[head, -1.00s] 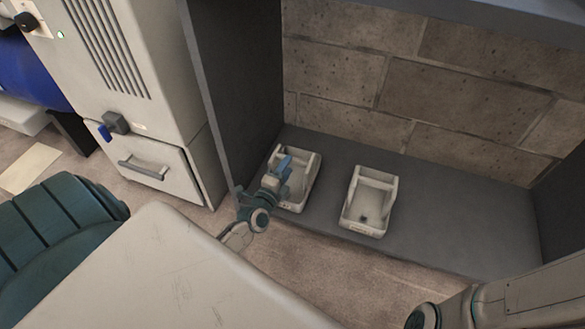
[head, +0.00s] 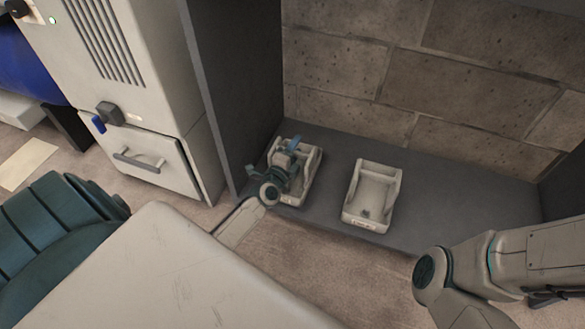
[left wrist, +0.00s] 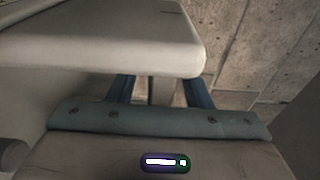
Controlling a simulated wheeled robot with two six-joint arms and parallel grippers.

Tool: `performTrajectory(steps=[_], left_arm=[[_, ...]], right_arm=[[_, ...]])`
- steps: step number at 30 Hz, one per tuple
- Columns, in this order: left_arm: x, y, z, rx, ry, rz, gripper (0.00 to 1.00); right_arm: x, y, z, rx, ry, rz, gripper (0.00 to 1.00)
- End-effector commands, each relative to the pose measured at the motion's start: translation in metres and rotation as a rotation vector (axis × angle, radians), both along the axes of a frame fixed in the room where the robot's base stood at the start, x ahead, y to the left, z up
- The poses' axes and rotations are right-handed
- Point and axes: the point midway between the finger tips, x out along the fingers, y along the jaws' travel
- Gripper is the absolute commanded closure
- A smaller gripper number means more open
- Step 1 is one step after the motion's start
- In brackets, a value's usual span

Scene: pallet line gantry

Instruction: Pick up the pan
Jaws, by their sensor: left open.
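Two pale, open-topped, pan-like containers stand side by side on the dark shelf; I cannot tell which one the task means. The left pan (head: 312,178) is partly hidden by my left gripper (head: 293,146), which is over it with its blue fingertips near the back. The right pan (head: 371,196) is uncovered, with a small dark spot inside near its front. In the left wrist view, my left gripper (left wrist: 158,90) has its blue fingers apart. A large pale rounded part (left wrist: 100,45) covers much of that view above them; contact cannot be made out.
The dark shelf (head: 450,205) has a side panel (head: 235,90) close to the left pan and a block wall behind. Free shelf room lies right of the right pan. A pale cabinet (head: 150,165) with a drawer handle stands at the left.

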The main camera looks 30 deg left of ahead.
Motion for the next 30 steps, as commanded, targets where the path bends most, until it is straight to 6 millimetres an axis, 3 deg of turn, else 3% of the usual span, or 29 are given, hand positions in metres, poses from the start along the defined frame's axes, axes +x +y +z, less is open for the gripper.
performTrajectory(steps=[5, 12, 30], left_arm=[[-0.0001, 0.0001, 0.0003, 0.000, 0.000, 0.000, 0.55], [-0.0002, 0.0002, 0.0002, 0.001, 0.000, 0.000, 1.00], [-0.0001, 0.0002, 0.0072, 0.001, -0.001, 0.000, 1.00]], right_arm=[[0.0001, 0.0000, 0.0004, 0.000, 0.000, 0.000, 0.64], [0.0000, 0.0000, 0.0003, 0.000, 0.000, 0.000, 0.64], [0.0057, 0.0005, 0.0005, -0.006, 0.020, -0.015, 0.64]])
